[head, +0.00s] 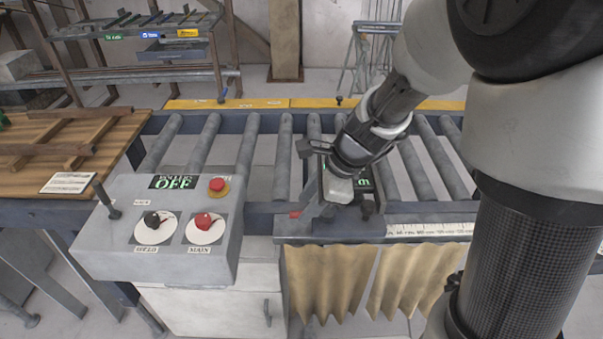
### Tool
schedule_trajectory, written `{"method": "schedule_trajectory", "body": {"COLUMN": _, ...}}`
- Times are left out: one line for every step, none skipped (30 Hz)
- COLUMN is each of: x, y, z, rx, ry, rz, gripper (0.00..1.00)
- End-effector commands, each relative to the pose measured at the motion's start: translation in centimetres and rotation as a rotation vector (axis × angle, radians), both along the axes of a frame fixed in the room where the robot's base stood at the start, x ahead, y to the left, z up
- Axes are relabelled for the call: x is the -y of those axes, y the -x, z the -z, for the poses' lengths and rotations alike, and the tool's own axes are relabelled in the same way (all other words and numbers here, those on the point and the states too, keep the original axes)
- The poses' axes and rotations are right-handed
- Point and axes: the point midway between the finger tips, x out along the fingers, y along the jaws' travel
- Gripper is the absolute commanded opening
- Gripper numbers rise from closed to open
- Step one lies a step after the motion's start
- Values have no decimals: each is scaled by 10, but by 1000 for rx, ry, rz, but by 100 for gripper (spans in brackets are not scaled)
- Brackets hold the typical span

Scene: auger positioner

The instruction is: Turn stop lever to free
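I cannot tell for certain which part is the stop lever. A dark positioner unit with a small green-lit display (363,183) sits at the front edge of the roller conveyor, largely covered by my arm. A grey slanted piece (316,200) rises at its left, with a small red part (294,214) at its foot. A dark knob (367,208) shows at its right. My gripper (338,190) points down over this unit, close to the grey piece. Its fingers are partly hidden and blend with the unit, so contact and opening are unclear.
A grey control box (155,225) stands left of the unit, with a display reading OFF, a red button, two knobs and a black lever (106,200). Rollers (207,145) run behind. A wooden table (60,140) is at left, tan curtains (330,280) hang below.

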Motion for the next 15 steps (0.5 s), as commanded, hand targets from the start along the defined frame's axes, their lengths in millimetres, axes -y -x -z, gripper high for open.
{"method": "schedule_trajectory", "body": {"x": -3, "y": -1, "z": 8, "rx": -2, "ry": 1, "rz": -3, "gripper": 32}}
{"method": "schedule_trajectory", "body": {"x": -4, "y": -2, "z": 11, "rx": -1, "ry": -1, "rz": -3, "gripper": 32}}
{"method": "schedule_trajectory", "body": {"x": -6, "y": -3, "z": 14, "rx": -1, "ry": -1, "rz": -2, "gripper": 32}}
{"method": "schedule_trajectory", "body": {"x": -6, "y": -3, "z": 16, "rx": -1, "ry": 0, "rz": -1, "gripper": 32}}
{"method": "schedule_trajectory", "body": {"x": -7, "y": -4, "z": 17, "rx": -1, "ry": 0, "rz": -1, "gripper": 32}}
{"method": "schedule_trajectory", "body": {"x": -8, "y": -4, "z": 19, "rx": 0, "ry": 0, "rz": -1, "gripper": 32}}
{"method": "schedule_trajectory", "body": {"x": -8, "y": -4, "z": 20, "rx": 1, "ry": 0, "rz": -2, "gripper": 32}}
{"method": "schedule_trajectory", "body": {"x": -8, "y": -4, "z": 20, "rx": 1, "ry": 0, "rz": -2, "gripper": 32}}
{"method": "schedule_trajectory", "body": {"x": -9, "y": -5, "z": 20, "rx": 1, "ry": 0, "rz": -2, "gripper": 32}}
{"method": "schedule_trajectory", "body": {"x": -9, "y": -5, "z": 20, "rx": 1, "ry": 0, "rz": -2, "gripper": 32}}
{"method": "schedule_trajectory", "body": {"x": -9, "y": -5, "z": 20, "rx": 2, "ry": 0, "rz": -1, "gripper": 32}}
{"method": "schedule_trajectory", "body": {"x": -9, "y": -5, "z": 20, "rx": 2, "ry": 0, "rz": -1, "gripper": 32}}
{"method": "schedule_trajectory", "body": {"x": -9, "y": -5, "z": 20, "rx": 2, "ry": 0, "rz": -1, "gripper": 32}}
{"method": "schedule_trajectory", "body": {"x": -9, "y": -5, "z": 20, "rx": 2, "ry": 0, "rz": -1, "gripper": 32}}
{"method": "schedule_trajectory", "body": {"x": -9, "y": -5, "z": 20, "rx": 2, "ry": 0, "rz": -1, "gripper": 32}}
